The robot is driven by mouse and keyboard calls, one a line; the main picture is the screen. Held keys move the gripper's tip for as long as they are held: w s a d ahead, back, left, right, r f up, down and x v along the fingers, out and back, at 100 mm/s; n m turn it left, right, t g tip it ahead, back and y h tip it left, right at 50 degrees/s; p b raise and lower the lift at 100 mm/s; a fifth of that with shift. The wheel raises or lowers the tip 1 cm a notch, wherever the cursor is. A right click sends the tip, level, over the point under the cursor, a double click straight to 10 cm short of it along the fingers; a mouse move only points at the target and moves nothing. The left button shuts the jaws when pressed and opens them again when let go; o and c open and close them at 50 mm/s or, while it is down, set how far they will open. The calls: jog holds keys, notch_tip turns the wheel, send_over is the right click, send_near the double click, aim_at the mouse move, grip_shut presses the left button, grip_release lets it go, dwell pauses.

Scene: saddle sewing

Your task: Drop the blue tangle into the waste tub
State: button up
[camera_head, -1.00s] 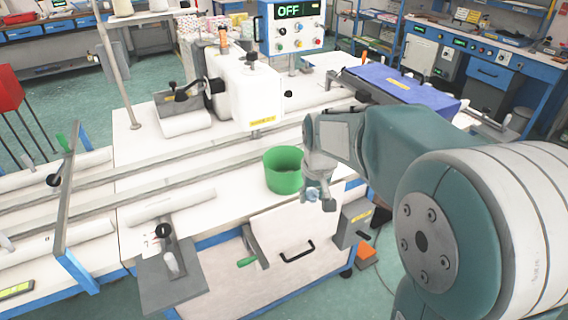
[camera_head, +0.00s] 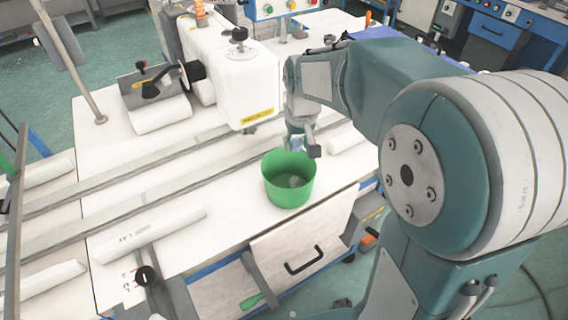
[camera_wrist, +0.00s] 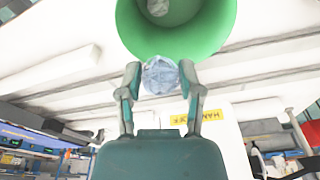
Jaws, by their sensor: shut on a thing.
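The waste tub (camera_head: 290,196) is a round green open tub standing on the white table. It also shows at the top of the wrist view (camera_wrist: 138,36). My gripper (camera_wrist: 160,70) is shut on the blue tangle (camera_wrist: 161,77), a pale blue wad between the two fingertips. In the head view the tangle (camera_head: 295,143) shows small and partly hidden by my gripper (camera_head: 301,146), at the tub's far rim. In the wrist view the tangle overlaps the tub's rim, not its opening. I cannot tell its exact height above the rim.
A pale lump (camera_wrist: 158,7) lies inside the tub. A white machine head (camera_head: 235,85) stands just behind and left of my gripper. Long rails (camera_head: 130,206) cross the table to the left. A drawer front with a black handle (camera_head: 304,260) is below the table edge.

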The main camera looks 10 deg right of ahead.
jog(key=shift+a+f, duration=0.15)
jog(key=shift+f, duration=2.9)
jog(key=o, duration=0.8)
jog(key=shift+o, duration=0.2)
jog(key=shift+r, duration=0.1)
jog(key=r, duration=0.4)
jog(key=s+r, duration=0.1)
jog(key=r, duration=0.6)
jog(key=shift+s+r, duration=0.3)
jog(key=shift+s, duration=0.05)
